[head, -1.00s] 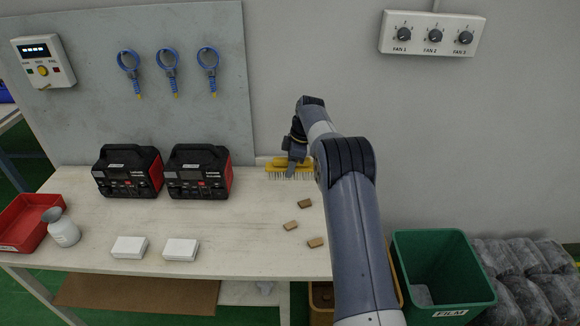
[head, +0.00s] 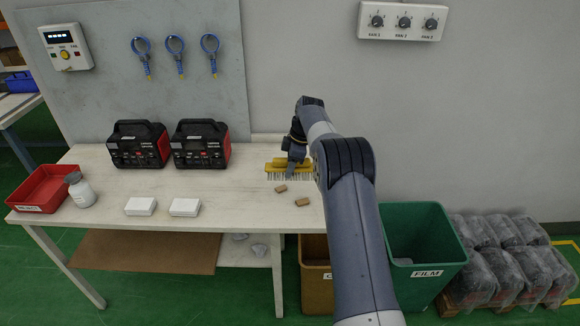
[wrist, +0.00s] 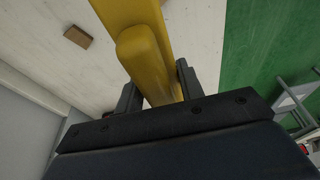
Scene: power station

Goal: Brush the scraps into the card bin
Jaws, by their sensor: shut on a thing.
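My gripper (head: 296,157) is shut on the yellow handle of a brush (head: 275,168), near the right end of the pale workbench. The handle also shows between the jaws in the wrist view (wrist: 144,55). Grey bristles point down; I cannot tell whether they touch the bench. Two brown scraps (head: 280,189) (head: 302,202) lie on the bench in front of the brush. One scrap (wrist: 77,36) shows left of the handle in the wrist view. The brown card bin (head: 315,270) stands below the bench's front edge, partly hidden by my arm; its label is mostly covered.
A green FILM bin (head: 425,245) stands right of my arm, beside wrapped bags (head: 510,260).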

